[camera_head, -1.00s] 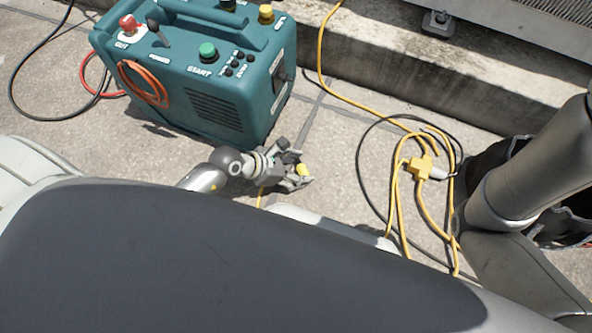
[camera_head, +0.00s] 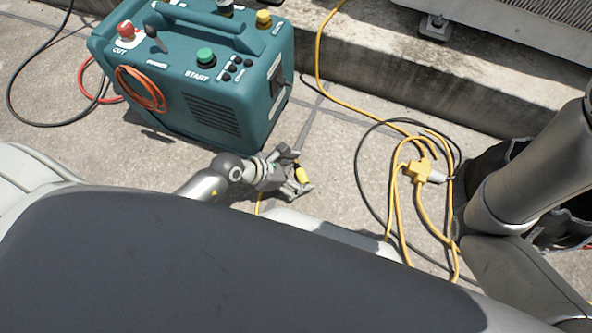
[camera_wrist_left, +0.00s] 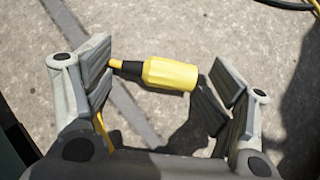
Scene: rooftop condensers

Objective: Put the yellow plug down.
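The yellow plug (camera_wrist_left: 171,74), with a black neck, lies crosswise between the spread fingers of my left gripper (camera_wrist_left: 160,88) in the left wrist view. Its neck end points to the left finger and its thick end is close to the right finger. It appears to be at the paving, but I cannot tell whether it touches a finger. My right gripper is not seen.
A teal machine (camera_head: 200,85) with buttons and an orange cord coil stands just beyond the left gripper. A yellow splitter (camera_head: 418,169) with yellow and black cables lies to the right. A concrete curb (camera_head: 400,65) runs behind. Bare paving lies between gripper and cables.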

